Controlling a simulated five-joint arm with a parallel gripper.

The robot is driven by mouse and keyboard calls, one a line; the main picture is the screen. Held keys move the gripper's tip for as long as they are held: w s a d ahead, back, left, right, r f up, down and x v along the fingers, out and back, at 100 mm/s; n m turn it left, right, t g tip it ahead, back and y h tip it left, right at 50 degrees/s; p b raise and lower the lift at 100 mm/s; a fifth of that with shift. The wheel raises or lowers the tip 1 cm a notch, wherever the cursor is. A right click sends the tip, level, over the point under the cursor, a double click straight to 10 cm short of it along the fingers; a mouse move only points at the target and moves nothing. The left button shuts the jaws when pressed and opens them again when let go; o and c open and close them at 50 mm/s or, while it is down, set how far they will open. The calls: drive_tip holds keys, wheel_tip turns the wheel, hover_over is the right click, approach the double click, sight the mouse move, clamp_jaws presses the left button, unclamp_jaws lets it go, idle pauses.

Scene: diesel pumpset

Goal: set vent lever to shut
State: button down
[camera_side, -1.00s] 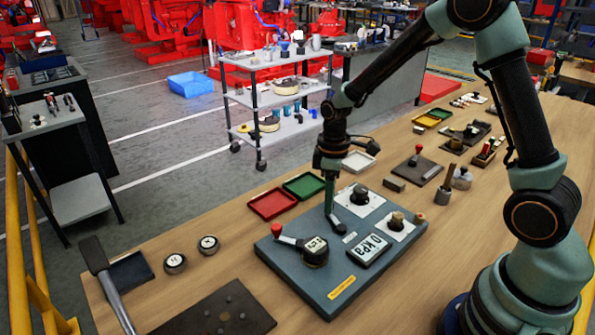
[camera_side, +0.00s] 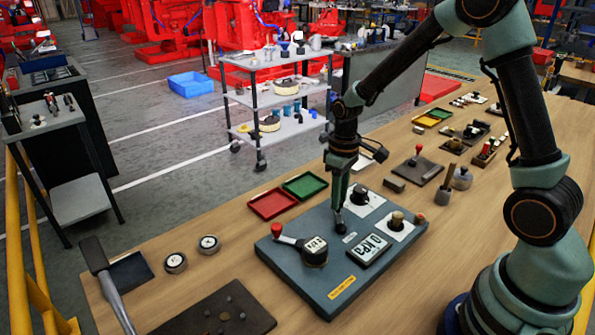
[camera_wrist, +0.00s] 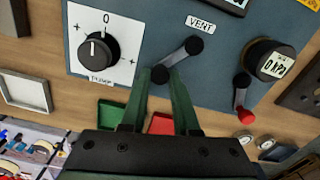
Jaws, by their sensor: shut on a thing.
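The vent lever (camera_wrist: 178,59) is a short grey arm with dark round ends, below the VENT label (camera_wrist: 200,22) in the wrist view. It slants from its upper-right end down-left to a dark knob. My gripper (camera_wrist: 160,78) is shut on that knob, one finger on each side. In the side view my gripper (camera_side: 340,212) points down at the blue-grey panel (camera_side: 310,288), by the small label. The lever is mostly hidden there behind my fingers.
A dial marked 0 (camera_wrist: 99,49) lies left of the lever. The panel carries a 0 kPa display (camera_side: 370,250). Red (camera_side: 252,207) and green (camera_side: 287,189) trays lie behind it.

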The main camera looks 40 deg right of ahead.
drive_tip(key=m, duration=0.1)
drive_tip(key=s+d+m, duration=0.1)
drive_tip(key=m, duration=0.1)
drive_tip(key=shift+s+d+m, duration=0.2)
drive_tip(key=shift+s+m, duration=0.2)
drive_tip(key=shift+m, duration=0.5)
drive_tip(key=shift+s+d+m, duration=0.2)
drive_tip(key=shift+s+m, duration=0.15)
drive_tip(key=shift+m, duration=0.55)
drive_tip(key=c, duration=0.7)
unclamp_jaws()
drive_tip(key=shift+o, duration=0.2)
drive_tip(key=shift+r, duration=0.15)
wheel_tip(320, 180, up, 12)
